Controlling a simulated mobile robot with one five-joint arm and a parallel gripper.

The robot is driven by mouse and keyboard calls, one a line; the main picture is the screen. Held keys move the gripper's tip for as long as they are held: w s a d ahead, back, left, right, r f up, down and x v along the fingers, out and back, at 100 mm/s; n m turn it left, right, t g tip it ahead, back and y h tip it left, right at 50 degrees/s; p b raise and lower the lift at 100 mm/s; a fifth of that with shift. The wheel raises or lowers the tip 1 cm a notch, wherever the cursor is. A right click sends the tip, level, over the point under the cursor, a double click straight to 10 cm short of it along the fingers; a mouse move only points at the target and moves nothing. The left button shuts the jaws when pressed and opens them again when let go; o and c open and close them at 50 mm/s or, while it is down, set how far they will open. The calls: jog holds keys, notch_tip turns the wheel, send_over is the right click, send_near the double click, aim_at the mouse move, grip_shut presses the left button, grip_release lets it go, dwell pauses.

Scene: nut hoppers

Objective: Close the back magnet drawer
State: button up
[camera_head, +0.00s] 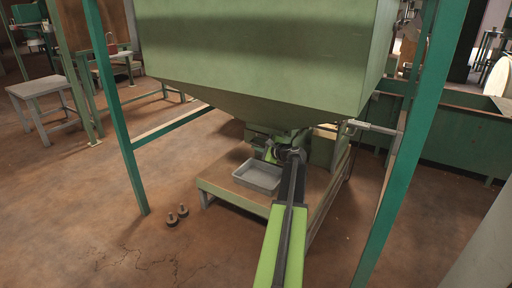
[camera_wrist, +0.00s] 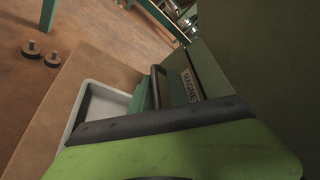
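A magnet drawer unit (camera_wrist: 192,88) shows in the wrist view, with a label reading "MAGNET" and dark and green bars beside it. I cannot tell from this angle how far any drawer stands out, or which is the back one. In the head view the unit under the hopper is small and partly hidden by my arm. My gripper (camera_head: 290,155) is at the end of my outstretched arm, close to the hopper's outlet. Its fingers are too small to read there. In the wrist view, my green and dark parts cover the lower foreground and hide part of the unit.
A green hopper (camera_head: 262,50) hangs above on green legs (camera_head: 118,110). A grey tray (camera_head: 258,178) sits on a low wooden platform (camera_head: 226,194) below the outlet. Two dark knobs (camera_head: 172,219) are on the floor at left. The floor left of the platform is otherwise clear.

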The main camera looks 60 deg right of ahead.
jog(key=shift+o, duration=0.6)
jog(key=shift+a, duration=0.1)
jog(key=shift+a, duration=0.1)
jog(key=p+v, duration=0.3)
jog(key=v, duration=1.4)
jog(key=shift+s+p, duration=0.15)
jog(key=shift+p, duration=0.25)
jog(key=shift+a+f, duration=0.1)
